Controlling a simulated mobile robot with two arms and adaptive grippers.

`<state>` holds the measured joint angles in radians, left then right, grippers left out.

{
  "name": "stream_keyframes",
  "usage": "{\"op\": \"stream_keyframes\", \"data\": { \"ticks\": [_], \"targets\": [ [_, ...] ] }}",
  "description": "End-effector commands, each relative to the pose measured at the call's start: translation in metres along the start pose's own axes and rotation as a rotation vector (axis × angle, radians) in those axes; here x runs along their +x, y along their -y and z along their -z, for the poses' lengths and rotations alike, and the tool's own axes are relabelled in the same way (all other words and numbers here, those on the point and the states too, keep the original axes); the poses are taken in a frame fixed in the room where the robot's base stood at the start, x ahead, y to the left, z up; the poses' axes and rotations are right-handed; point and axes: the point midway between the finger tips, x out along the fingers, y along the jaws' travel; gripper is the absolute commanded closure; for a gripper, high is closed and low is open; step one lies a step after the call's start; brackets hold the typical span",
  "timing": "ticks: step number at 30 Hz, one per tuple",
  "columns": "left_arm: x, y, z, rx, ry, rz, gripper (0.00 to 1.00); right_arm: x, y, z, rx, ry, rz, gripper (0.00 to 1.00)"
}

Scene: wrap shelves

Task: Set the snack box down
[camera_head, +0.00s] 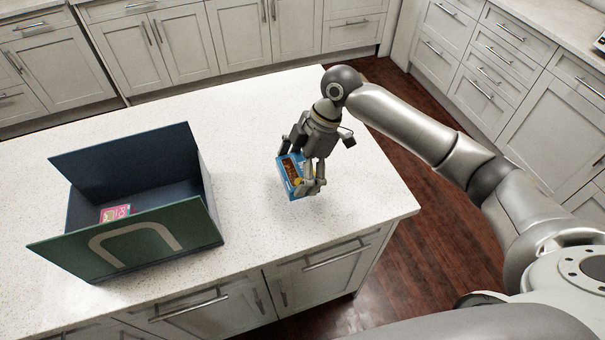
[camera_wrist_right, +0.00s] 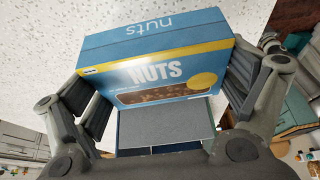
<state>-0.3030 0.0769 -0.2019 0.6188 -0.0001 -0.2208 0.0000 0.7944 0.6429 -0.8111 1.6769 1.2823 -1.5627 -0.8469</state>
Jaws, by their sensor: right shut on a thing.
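The snack box is a blue and yellow carton marked "NUTS" (camera_wrist_right: 160,72). In the head view the snack box (camera_head: 291,176) is at the right part of the white island counter (camera_head: 245,115). My right gripper (camera_head: 312,182) is shut on it, coming from above. In the right wrist view the fingers of my right gripper (camera_wrist_right: 165,100) press on both sides of the box. I cannot tell whether the box touches the counter. My left gripper is not in view.
An open box with a green front (camera_head: 85,258) and dark blue inside stands at the left of the counter. A pink packet (camera_head: 115,213) lies in it. The counter between them is clear. The counter's right edge (camera_head: 385,150) is near my right gripper.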

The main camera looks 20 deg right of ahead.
Motion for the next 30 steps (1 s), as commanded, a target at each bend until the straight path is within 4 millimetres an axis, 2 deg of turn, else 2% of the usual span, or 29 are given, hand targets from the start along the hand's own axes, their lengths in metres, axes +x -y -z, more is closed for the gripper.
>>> {"op": "stream_keyframes", "data": {
  "ticks": [9, 15, 26, 27, 30],
  "targets": [
    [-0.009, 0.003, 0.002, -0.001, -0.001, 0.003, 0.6, 0.016, -0.01, -0.027, 0.004, 0.001, 0.001, 0.32],
    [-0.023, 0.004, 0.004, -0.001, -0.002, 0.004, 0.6, 0.039, -0.009, -0.035, 0.0, 0.0, -0.001, 0.32],
    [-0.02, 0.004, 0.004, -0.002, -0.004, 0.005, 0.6, 0.045, -0.009, -0.037, -0.001, 0.0, -0.001, 0.32],
    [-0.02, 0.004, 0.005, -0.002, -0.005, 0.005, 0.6, 0.045, -0.009, -0.037, -0.001, 0.001, -0.001, 0.03],
    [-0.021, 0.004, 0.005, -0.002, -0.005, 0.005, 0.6, 0.045, -0.009, -0.037, -0.001, 0.001, -0.001, 0.0]
  ]
}}
